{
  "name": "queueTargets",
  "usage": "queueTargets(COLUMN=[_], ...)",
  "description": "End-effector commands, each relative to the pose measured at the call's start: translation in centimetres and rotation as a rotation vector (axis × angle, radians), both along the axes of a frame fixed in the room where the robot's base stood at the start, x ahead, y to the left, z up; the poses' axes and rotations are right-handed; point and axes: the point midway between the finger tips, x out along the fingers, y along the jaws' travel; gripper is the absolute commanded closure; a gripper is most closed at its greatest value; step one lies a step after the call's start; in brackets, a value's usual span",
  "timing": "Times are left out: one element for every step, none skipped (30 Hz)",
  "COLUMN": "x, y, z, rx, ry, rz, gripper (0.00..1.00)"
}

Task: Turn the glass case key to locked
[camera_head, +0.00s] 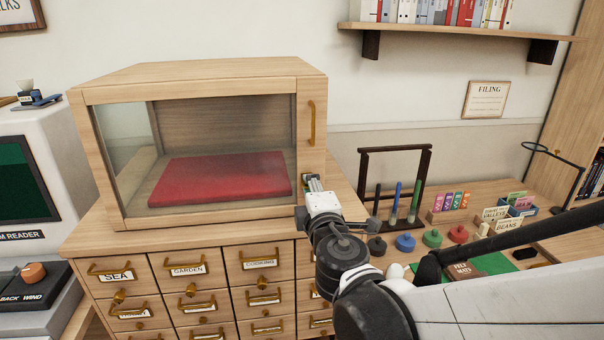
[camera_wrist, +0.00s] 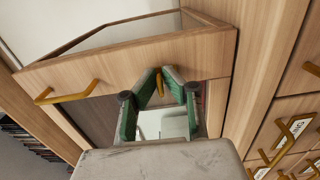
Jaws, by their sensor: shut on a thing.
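The wooden glass case (camera_head: 190,77) stands on a drawer cabinet, its glass front appearing closed. A red pad (camera_head: 220,178) lies inside. A brass handle (camera_head: 312,123) is upright on the right of the front; it also shows in the wrist view (camera_wrist: 66,95). My gripper (camera_head: 312,183) is at the lower right of the case front, below the handle. In the wrist view my gripper (camera_wrist: 160,88) has its green-lined fingers shut on a small brass key (camera_wrist: 159,76) at the wood frame. The key is hidden in the head view, and its exact turn is hard to tell.
Labelled drawers (camera_head: 188,288) with brass pulls lie below the case. A reader machine (camera_head: 30,180) stands at left. Right of my arm are a dark rack (camera_head: 395,150), coloured round pieces (camera_head: 432,238) and small card boxes (camera_head: 495,215). A shelf (camera_head: 450,32) hangs above.

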Motion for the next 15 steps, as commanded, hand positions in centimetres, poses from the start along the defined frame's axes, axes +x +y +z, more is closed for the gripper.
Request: queueTargets(x=[0.0, 0.0, 0.0, 0.0, 0.0, 0.0, 0.0, 0.0, 0.0, 0.0, 0.0, 0.0, 0.0, 0.0, 0.0], y=[0.0, 0.0, 0.0, 0.0, 0.0, 0.0, 0.0, 0.0, 0.0, 0.0, 0.0, 0.0, 0.0, 0.0, 0.0], z=[0.01, 0.01, 0.01, 0.01, 0.01, 0.01, 0.01, 0.01, 0.0, 0.0, 0.0, 0.0, 0.0, 0.0, 0.0], rx=[0.0, 0.0, 0.0, 0.0, 0.0, 0.0, -0.001, -0.001, -0.001, -0.001, -0.001, -0.001, -0.001, -0.001, -0.001], ry=[0.0, 0.0, 0.0, 0.0, 0.0, 0.0, 0.0, 0.0, 0.0, 0.0, 0.0, 0.0, 0.0, 0.0, 0.0], rz=[0.0, 0.0, 0.0, 0.0, 0.0, 0.0, 0.0, 0.0, 0.0, 0.0, 0.0, 0.0, 0.0, 0.0, 0.0], gripper=[1.0, 1.0, 1.0, 1.0, 1.0, 1.0, 0.92, 0.88, 0.83, 0.79, 0.77, 0.77, 0.77, 0.77, 0.77])
